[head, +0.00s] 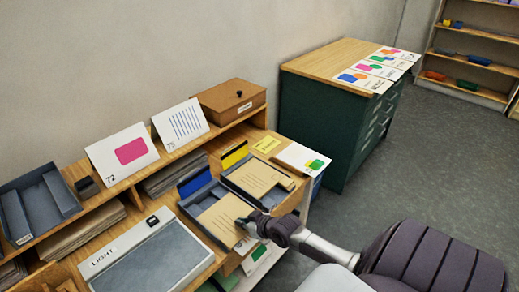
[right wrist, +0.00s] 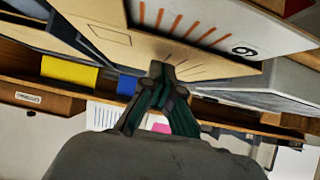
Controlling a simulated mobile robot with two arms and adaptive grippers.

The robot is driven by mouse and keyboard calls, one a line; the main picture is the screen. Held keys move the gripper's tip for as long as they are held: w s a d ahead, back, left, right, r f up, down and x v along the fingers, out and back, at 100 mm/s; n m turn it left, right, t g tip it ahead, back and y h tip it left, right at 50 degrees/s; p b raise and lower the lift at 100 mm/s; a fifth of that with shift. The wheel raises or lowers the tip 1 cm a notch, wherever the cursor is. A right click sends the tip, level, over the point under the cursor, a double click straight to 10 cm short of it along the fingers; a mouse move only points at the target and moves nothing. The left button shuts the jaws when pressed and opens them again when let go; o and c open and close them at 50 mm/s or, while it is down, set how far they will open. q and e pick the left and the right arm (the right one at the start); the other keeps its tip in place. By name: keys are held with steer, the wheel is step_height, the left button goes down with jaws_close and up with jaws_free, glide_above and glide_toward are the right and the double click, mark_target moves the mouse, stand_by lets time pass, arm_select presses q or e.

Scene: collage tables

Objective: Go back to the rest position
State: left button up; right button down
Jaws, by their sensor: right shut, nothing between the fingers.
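My right gripper (head: 247,222) is over the front edge of a tan sheet (head: 222,214) in a grey tray on the wooden table. Its arm comes in from the lower right. My left gripper is not in the head view.
A second tray with a tan sheet (head: 256,178) lies behind. A light panel (head: 150,265) lies at front left. Cards 72 (head: 108,165) and 75 (head: 172,113) lean on the shelf. A green cabinet (head: 322,130) stands right; the grey floor (head: 425,170) beyond is clear.

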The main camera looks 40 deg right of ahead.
steer(key=s+b, duration=0.1)
steer(key=s, duration=0.8)
steer(key=shift+d+r, duration=0.15)
steer(key=shift+d, duration=0.2)
